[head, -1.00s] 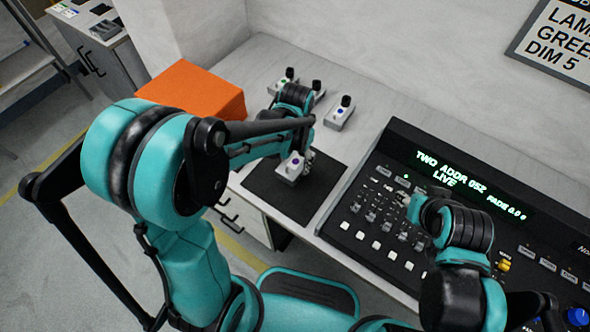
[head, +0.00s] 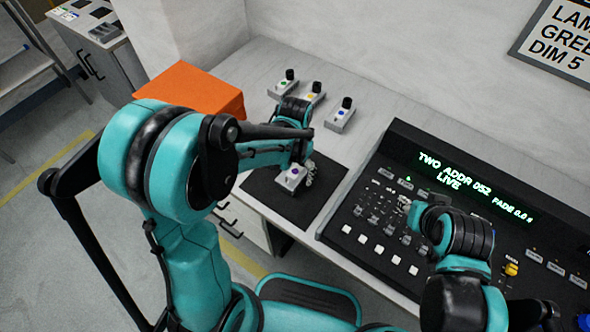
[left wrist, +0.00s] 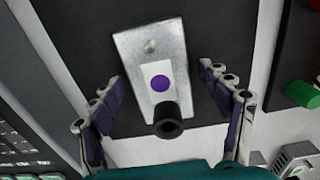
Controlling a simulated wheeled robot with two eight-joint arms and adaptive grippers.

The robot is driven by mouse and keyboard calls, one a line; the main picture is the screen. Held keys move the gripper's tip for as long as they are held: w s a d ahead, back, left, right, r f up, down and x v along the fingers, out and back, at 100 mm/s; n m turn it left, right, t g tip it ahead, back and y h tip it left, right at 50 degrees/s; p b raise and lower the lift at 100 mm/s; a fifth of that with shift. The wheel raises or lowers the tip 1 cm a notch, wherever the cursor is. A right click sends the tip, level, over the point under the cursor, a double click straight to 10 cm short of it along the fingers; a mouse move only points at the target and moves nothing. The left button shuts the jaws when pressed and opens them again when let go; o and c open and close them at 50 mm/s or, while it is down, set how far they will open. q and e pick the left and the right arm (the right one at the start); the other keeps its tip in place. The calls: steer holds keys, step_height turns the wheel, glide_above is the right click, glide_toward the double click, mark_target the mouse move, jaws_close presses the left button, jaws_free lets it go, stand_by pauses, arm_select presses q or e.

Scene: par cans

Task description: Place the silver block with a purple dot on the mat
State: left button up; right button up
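The silver block with a purple dot (head: 290,179) and a black knob lies on the black mat (head: 316,206). In the left wrist view the block (left wrist: 143,45) sits between the two fingers of my left gripper (left wrist: 158,85), with a gap on each side. My left gripper (head: 302,172) is open, right at the block in the head view; its arm partly hides the mat (left wrist: 75,50). My right gripper (head: 405,203) is over the console; its fingers are too small to read.
Behind the mat stand similar blocks with a green dot (head: 284,88), a yellow dot (head: 311,97) and a blue dot (head: 339,119). An orange box (head: 195,92) is at the left. The black lighting console (head: 400,150) borders the mat's right side.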

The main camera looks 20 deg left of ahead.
mark_target(295, 171)
arm_select(q)
steer(key=shift+r, duration=0.25)
step_height(295, 171, up, 11)
steer(key=p, duration=0.5)
steer(key=s+a+r+n+t, duration=0.4)
steer(key=s+r+t, duration=0.3)
steer(key=s, duration=0.3)
steer(key=shift+s+a, duration=0.15)
steer(key=shift+a, duration=0.2)
